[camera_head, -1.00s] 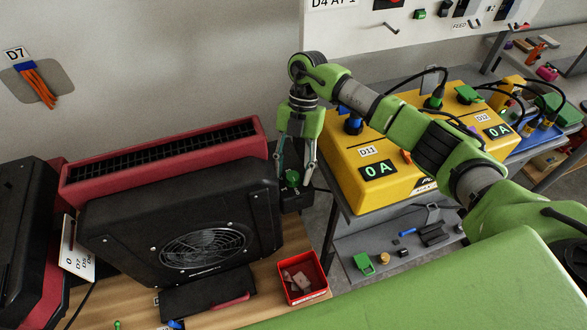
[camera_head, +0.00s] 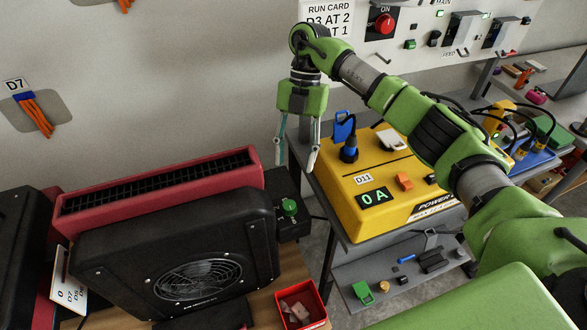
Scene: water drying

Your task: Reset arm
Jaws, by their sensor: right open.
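My right gripper (camera_head: 297,165) hangs fingers down in the head view, open and empty. It is above and beside the black box with a green knob (camera_head: 289,207), with a clear gap below the fingertips. To its right is the yellow power box (camera_head: 350,212), labelled D11 and showing 0 A. My right arm crosses in front of part of this box and hides its right side. My left gripper is not in view.
A black fan unit (camera_head: 130,238) and a red slotted housing (camera_head: 110,210) stand at the left on a wooden table. A red bin (camera_head: 322,323) holds small pieces. A grey shelf (camera_head: 345,247) carries loose parts. A switch panel (camera_head: 424,20) is on the wall behind.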

